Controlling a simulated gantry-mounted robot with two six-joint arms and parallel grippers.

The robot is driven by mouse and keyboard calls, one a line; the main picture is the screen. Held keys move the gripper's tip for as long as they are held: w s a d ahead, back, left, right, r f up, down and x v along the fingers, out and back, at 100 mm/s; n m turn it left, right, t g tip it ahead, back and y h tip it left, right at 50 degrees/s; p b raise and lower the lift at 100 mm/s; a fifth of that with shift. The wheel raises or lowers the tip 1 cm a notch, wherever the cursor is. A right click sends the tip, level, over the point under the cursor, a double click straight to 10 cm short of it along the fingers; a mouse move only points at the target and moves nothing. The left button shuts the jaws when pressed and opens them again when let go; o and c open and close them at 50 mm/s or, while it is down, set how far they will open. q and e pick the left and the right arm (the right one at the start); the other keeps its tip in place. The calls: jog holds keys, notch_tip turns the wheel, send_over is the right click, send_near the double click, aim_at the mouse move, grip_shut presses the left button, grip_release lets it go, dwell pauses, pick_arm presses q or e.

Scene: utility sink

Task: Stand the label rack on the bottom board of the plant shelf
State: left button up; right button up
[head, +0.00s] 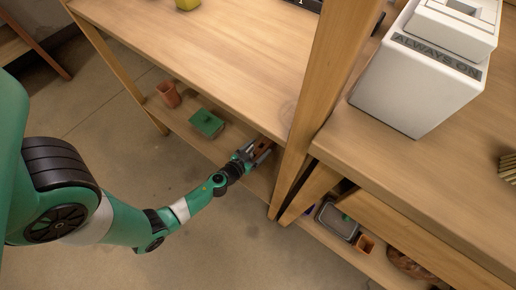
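The plant shelf is the wooden unit on the left, with a wide upper board (205,52) and a low bottom board (180,120). My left gripper (257,152) reaches in low at the right end of the bottom board, next to the wooden upright. My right gripper is not in view.
A terracotta pot (168,94) and a green lidded box (207,123) stand on the bottom board, left of my gripper. An upright post (318,85) is close on the right. A white "ALWAYS ON" box (415,90) stands on the right-hand counter. Open floor lies in front.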

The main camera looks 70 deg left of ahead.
pick_arm(q)
jog(key=shift+o, duration=0.2)
jog(key=shift+s, duration=0.1)
jog(key=v, duration=1.1)
jog(key=shift+d+f, duration=0.1)
jog(key=shift+f, duration=0.05)
jog(key=shift+s+d+r, duration=0.15)
jog(key=shift+s+r, duration=0.1)
jog(key=shift+s, duration=0.15)
jog(key=shift+w, duration=0.1)
